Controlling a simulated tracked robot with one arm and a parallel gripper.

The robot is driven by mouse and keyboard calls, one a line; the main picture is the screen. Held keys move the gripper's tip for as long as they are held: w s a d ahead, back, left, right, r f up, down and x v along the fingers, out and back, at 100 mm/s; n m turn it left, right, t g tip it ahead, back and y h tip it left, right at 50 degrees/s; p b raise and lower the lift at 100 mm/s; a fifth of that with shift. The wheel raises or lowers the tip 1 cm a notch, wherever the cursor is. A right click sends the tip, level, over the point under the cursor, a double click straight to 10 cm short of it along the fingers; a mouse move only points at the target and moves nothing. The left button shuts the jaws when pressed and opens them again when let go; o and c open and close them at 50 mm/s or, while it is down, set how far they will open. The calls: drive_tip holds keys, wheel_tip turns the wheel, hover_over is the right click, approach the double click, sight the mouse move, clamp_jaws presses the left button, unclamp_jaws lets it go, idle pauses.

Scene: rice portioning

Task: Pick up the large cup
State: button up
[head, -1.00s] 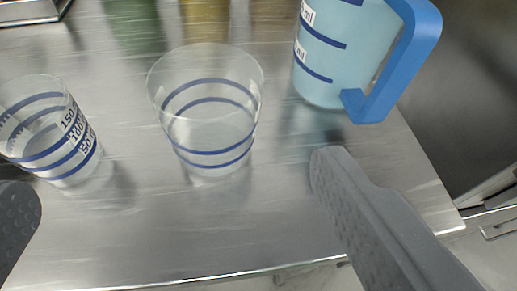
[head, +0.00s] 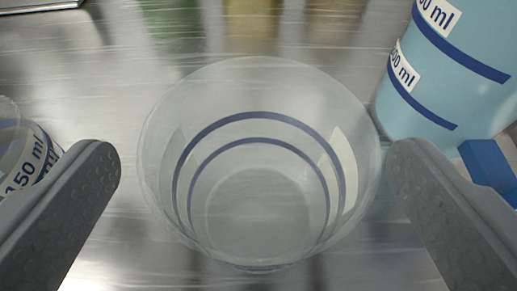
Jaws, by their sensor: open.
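A clear, empty cup with blue measuring bands (head: 258,235) stands upright on the steel table in the middle of the head view. It looks wider than the other clear cup at the left. My gripper (head: 252,160) is open, with one grey finger on each side of this cup. A gap shows between the left finger and the cup. The right finger's tip is close to the cup's rim, and I cannot tell if it touches.
A smaller clear cup marked 150 ml (head: 22,165) stands at the left edge, partly behind the left finger. Steel table (head: 110,60) shows behind the cup.

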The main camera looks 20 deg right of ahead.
sight(255, 101)
drive_tip(key=shift+x, duration=1.9)
drive_tip(key=c, duration=1.1)
drive_tip(key=shift+o, duration=0.2)
